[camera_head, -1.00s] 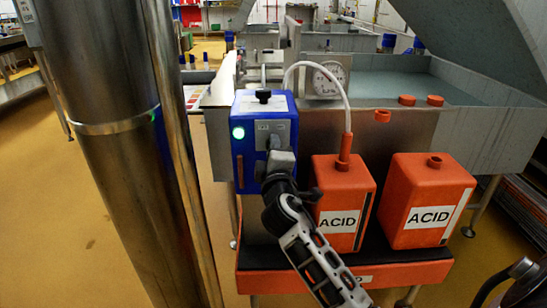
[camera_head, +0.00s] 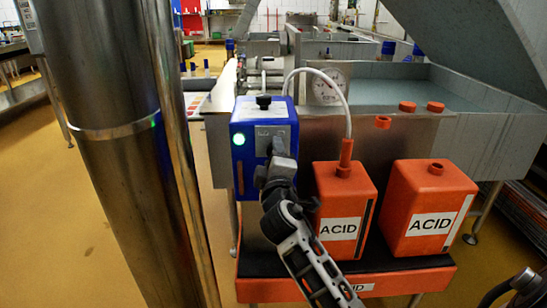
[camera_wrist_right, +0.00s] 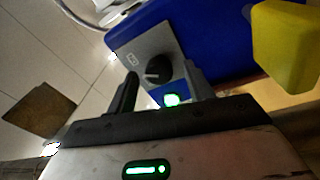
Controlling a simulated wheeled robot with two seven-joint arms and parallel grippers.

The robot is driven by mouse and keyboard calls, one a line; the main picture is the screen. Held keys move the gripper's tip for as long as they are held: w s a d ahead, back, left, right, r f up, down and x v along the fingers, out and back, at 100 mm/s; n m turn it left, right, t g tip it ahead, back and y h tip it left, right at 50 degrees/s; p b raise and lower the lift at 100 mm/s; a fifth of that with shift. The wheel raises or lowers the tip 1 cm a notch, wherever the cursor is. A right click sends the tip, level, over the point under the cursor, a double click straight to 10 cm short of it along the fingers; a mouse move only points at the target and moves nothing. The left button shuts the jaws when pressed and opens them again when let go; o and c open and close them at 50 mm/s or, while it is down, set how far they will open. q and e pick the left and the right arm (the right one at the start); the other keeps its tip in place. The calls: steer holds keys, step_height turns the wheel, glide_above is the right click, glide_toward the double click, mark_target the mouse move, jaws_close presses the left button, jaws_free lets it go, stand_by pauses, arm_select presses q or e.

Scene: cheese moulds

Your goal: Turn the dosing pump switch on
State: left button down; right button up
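The dosing pump is a blue box (camera_head: 242,180) with a grey front plate and a lit green lamp (camera_head: 239,139). Its dark switch knob (camera_wrist_right: 158,68), with a pale pointer mark, sits on the grey plate in the right wrist view. The lamp also glows green there (camera_wrist_right: 171,100). My right gripper (camera_head: 276,153) is at the pump's front and hides the knob in the head view. In the right wrist view its fingers (camera_wrist_right: 160,78) are open, one on each side of the knob, with visible gaps. My left gripper is not in view.
Two orange ACID canisters (camera_head: 343,200) (camera_head: 425,205) stand right of the pump on a black-topped orange tray (camera_head: 300,291). A pale hose (camera_head: 343,100) arches from the pump to the nearer canister. A steel column (camera_head: 110,170) stands left. A yellow object (camera_wrist_right: 287,45) is beside the pump.

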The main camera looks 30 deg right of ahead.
steer(key=r+p, duration=0.1)
steer(key=r, duration=0.1)
steer(key=r+p, duration=0.1)
steer(key=r, duration=0.1)
steer(key=shift+s+a+r, duration=0.15)
steer(key=shift+s+r, duration=0.05)
arm_select(q)
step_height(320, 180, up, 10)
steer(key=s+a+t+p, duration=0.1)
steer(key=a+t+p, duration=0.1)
steer(key=p, duration=0.1)
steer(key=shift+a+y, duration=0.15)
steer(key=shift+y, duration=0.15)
arm_select(e)
steer(key=s+a+r, duration=0.7)
steer(key=s+r, duration=0.1)
steer(key=s, duration=0.3)
steer(key=shift+s+r, duration=0.3)
arm_select(q)
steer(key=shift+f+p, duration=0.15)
steer(key=shift+p, duration=0.15)
